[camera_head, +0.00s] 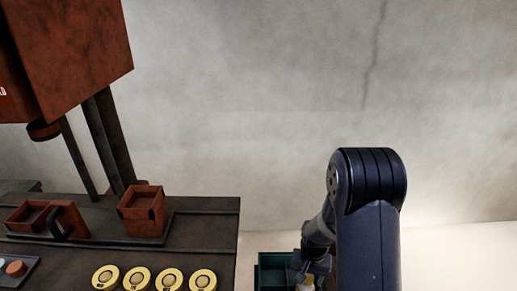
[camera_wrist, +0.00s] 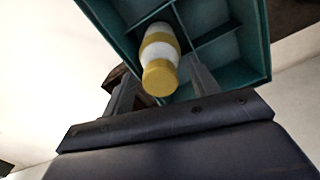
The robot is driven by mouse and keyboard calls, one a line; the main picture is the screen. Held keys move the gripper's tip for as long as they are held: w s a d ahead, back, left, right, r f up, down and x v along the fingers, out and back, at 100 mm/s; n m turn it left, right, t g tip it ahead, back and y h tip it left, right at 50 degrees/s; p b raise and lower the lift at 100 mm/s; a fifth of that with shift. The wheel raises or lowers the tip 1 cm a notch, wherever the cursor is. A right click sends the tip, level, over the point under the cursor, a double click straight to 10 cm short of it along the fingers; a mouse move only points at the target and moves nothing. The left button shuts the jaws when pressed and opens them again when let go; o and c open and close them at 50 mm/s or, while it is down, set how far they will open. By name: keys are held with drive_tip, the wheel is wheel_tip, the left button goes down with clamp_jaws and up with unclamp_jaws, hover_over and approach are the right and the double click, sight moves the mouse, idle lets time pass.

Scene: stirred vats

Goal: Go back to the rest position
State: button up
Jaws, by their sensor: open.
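My gripper (camera_head: 310,279) is low at the bottom edge of the head view, beside a teal box (camera_head: 272,261). In the wrist view my gripper (camera_wrist: 160,90) has its two fingers apart, one on each side of a white and yellow bottle (camera_wrist: 160,52). The bottle stands in a compartment of the teal divided box (camera_wrist: 257,30). Whether the fingers touch the bottle I cannot tell. The bottle is only partly visible in the head view, behind my gripper.
A dark bench (camera_head: 205,236) fills the lower left, with several yellow round discs (camera_head: 138,279) and rusty red open boxes (camera_head: 143,209). A large rusty machine (camera_head: 72,50) stands above it on dark posts. A cracked grey wall (camera_head: 250,110) is behind; the space before it is clear.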

drive_tip(key=shift+r, duration=0.75)
drive_tip(key=shift+f, duration=0.1)
wheel_tip(320, 180, down, 3)
drive_tip(key=shift+s+r, duration=0.1)
wheel_tip(320, 180, up, 12)
drive_tip(key=p, duration=0.1)
wheel_tip(320, 180, down, 13)
drive_tip(key=shift+r+b, duration=0.2)
drive_tip(key=shift+b, duration=0.75)
wheel_tip(320, 180, up, 32)
drive_tip(key=n+p, duration=0.2)
drive_tip(key=p, duration=2.2)
drive_tip(key=shift+w+f+n+p, duration=0.2)
drive_tip(key=shift+w+n+p, duration=0.1)
drive_tip(key=shift+w+p, duration=0.15)
